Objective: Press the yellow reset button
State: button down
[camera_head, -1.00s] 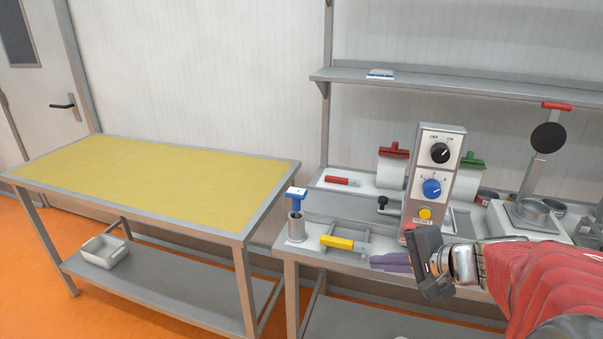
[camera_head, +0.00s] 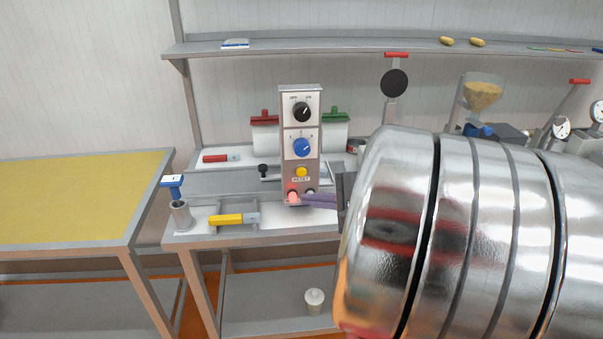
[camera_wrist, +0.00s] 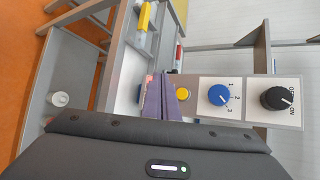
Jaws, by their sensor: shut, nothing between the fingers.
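The yellow reset button (camera_head: 301,172) sits low on the front of a tall grey control box (camera_head: 287,135), above a RESET label. It also shows in the wrist view (camera_wrist: 182,93), just right of my purple fingers. My gripper (camera_head: 304,199) is shut and empty, its purple fingers pointing left in front of the box's lower edge, a little below the button in the head view. In the wrist view my gripper (camera_wrist: 172,77) points up the picture beside the button. I cannot tell whether the fingertips touch the box. The button's face is in plain view in the head view.
Above the button are a blue numbered dial (camera_head: 301,147) and a black OFF/ON knob (camera_head: 302,112). A red lamp (camera_head: 292,197) glows below it. A yellow-handled tool (camera_head: 232,219) lies on the bench. A shelf (camera_head: 350,47) runs behind. My arm hides the right side.

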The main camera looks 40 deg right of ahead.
jog(key=w+d, duration=0.4)
jog(key=w, duration=0.2)
jog(key=shift+w+d, duration=0.25)
jog(key=shift+w, duration=0.15)
jog(key=shift+w, duration=0.1)
dwell(1.9)
jog(key=shift+w+d, duration=0.2)
jog(key=shift+w, duration=0.1)
jog(key=shift+w+d, duration=0.3)
jog(key=shift+w, duration=0.1)
dwell(1.0)
jog(key=shift+s+a, duration=0.1)
jog(key=shift+s, duration=0.05)
dwell(0.3)
jog(key=shift+s+a, duration=0.45)
jog(key=shift+s, duration=0.15)
jog(key=s+a, duration=0.2)
jog(key=s, duration=0.2)
jog(key=shift+s+a, duration=0.1)
jog(key=shift+a, duration=0.3)
